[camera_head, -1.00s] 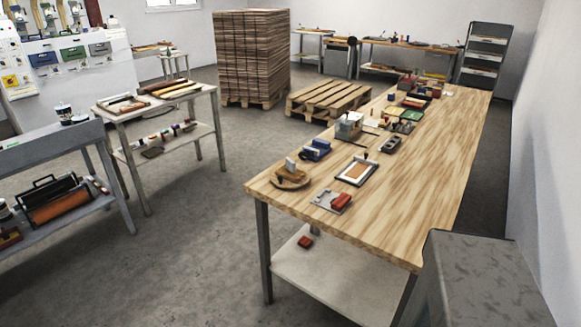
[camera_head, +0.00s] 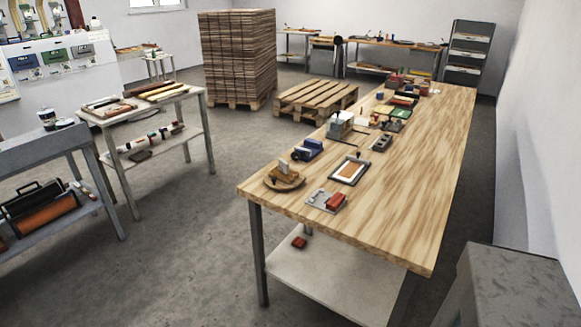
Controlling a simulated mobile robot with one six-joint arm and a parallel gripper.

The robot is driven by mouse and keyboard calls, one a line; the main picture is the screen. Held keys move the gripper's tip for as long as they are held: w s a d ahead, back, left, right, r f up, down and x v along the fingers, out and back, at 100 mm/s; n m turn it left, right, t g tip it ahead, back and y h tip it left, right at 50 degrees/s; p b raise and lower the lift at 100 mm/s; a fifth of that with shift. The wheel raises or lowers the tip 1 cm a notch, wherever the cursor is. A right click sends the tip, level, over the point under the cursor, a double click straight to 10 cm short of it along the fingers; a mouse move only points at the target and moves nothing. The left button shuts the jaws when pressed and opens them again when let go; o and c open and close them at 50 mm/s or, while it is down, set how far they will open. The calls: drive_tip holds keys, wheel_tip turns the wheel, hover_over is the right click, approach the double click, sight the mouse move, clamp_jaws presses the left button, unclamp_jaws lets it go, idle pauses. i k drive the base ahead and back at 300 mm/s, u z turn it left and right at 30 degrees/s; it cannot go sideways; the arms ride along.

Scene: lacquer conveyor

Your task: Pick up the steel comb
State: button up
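I cannot make out a steel comb for certain at this distance. A long wooden workbench (camera_head: 420,190) holds many small tools along its left side. Near its front corner lies a flat grey metal piece (camera_head: 318,197) with a red block (camera_head: 336,202) on it; I cannot tell what the metal piece is. Beside it are a round brown piece with a tool on it (camera_head: 284,183) and a dark-framed tray (camera_head: 362,164). My gripper is not in view.
A lower shelf (camera_head: 330,277) under the workbench holds a red block (camera_head: 299,242). A pallet (camera_head: 317,97) and stacked boards (camera_head: 238,55) stand behind. A white side table (camera_head: 100,115) and grey bench (camera_head: 40,148) stand left. Floor between (camera_head: 190,250) is clear.

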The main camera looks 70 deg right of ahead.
sight(283, 166)
drive_tip(key=i, duration=1)
drive_tip(key=z, duration=0.05)
